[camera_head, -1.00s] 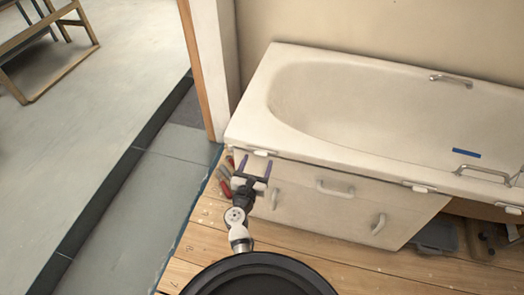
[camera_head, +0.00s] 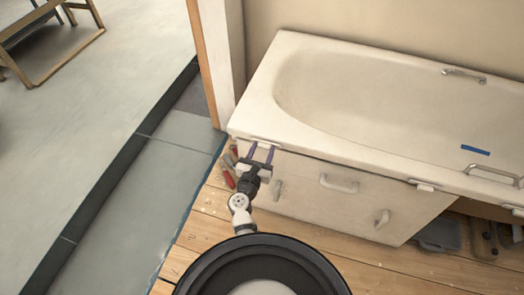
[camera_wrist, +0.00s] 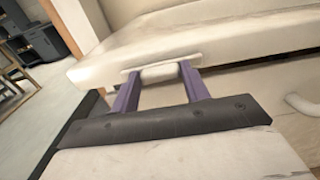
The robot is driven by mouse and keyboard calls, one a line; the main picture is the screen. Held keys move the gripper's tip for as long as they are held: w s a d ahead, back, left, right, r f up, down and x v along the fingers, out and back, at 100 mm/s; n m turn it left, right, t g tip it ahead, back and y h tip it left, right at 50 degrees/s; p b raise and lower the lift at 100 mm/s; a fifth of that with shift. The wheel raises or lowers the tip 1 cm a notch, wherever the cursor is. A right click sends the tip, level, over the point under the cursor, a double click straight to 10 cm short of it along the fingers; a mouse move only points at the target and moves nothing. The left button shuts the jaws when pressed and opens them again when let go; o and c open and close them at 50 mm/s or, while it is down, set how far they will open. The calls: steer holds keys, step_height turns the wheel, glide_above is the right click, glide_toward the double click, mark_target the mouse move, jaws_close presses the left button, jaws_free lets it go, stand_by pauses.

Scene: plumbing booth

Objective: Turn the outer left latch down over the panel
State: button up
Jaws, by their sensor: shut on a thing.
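The outer left latch (camera_head: 266,140) is a small white piece under the bathtub's front rim, near its left corner. In the wrist view the latch (camera_wrist: 160,73) sits between my two purple fingers. My gripper (camera_head: 262,150) is shut on it, one finger on each side; the fingers hide its sides. Its exact turn angle is hard to tell. The white panel (camera_head: 315,203) stands upright below the rim, with a handle (camera_head: 338,184) in its upper middle and two lower handles.
The bathtub (camera_head: 252,108) is above the panel. Another latch (camera_head: 424,186) sits further right along the rim. Red-handled tools (camera_head: 229,178) lie on the wooden floor left of my gripper. A doorway post (camera_head: 214,60) stands at the left. Dark items (camera_head: 440,236) lie under the tub at the right.

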steer(key=shift+n, duration=0.3)
steer(key=n+p, duration=0.2)
steer(key=shift+r+n, duration=0.15)
steer(key=shift+n, duration=0.25)
steer(key=n+p, duration=0.2)
steer(key=n, duration=0.2)
steer(key=shift+p, duration=0.3)
steer(key=n+p, duration=0.2)
steer(key=n, duration=0.2)
steer(key=shift+w+n, duration=0.1)
steer(key=shift+n, duration=0.3)
steer(key=shift+n+p, duration=1.1)
steer(key=shift+n, duration=0.9)
steer(key=o, duration=1)
steer(key=shift+f, duration=0.2)
steer(key=shift+c, duration=0.2)
